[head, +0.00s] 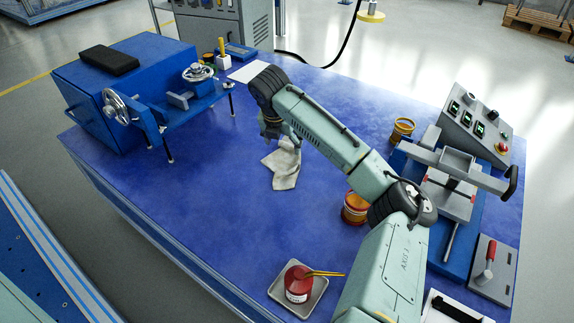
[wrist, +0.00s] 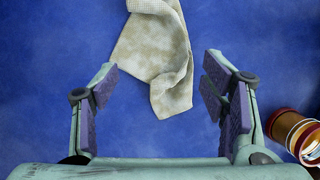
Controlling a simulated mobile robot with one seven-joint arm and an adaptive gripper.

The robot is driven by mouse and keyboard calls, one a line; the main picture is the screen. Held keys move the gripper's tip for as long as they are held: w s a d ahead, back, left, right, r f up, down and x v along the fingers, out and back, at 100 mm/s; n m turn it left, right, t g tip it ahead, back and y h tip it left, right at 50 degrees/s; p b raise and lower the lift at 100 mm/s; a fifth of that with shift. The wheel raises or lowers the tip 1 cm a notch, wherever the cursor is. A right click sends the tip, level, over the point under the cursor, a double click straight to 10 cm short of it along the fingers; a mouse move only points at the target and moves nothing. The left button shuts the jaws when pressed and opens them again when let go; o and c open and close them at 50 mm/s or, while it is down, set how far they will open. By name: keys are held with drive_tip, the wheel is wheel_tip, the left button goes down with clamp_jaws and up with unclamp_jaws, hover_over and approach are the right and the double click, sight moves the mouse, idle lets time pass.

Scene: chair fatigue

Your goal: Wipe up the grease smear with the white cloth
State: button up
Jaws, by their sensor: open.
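The white cloth (head: 286,172) lies crumpled on the blue table top, partly hidden by my arm in the head view. In the wrist view the cloth (wrist: 152,48) looks off-white with brownish mottling, and its upper part runs out of the picture. My gripper (wrist: 160,84) is open, its padded fingers spread wide. The cloth's lower end reaches between the fingertips in the picture; I cannot tell the height gap. In the head view my gripper (head: 273,130) is just behind the cloth's upper end. I cannot make out a grease smear.
A tray (head: 279,290) with a red pot is in front. A blue machine (head: 130,95) stands at left, a fixture (head: 450,190) at right. Table left of the cloth is clear.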

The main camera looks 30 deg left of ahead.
drive_tip(key=b, duration=0.6)
hover_over(287, 161)
drive_tip(key=s, duration=0.2)
wheel_tip(287, 161, down, 6)
drive_tip(key=shift+d+f, duration=0.1)
drive_tip(key=shift+f, duration=0.1)
drive_tip(key=shift+w+f+p, duration=0.15)
drive_tip(key=shift+p, duration=0.2)
drive_tip(key=shift+x, duration=1.1)
clamp_jaws()
drive_tip(key=shift+d+f, duration=0.1)
drive_tip(key=shift+f, duration=0.05)
idle(0.5)
wheel_tip(287, 161, up, 12)
drive_tip(key=p, duration=1.1)
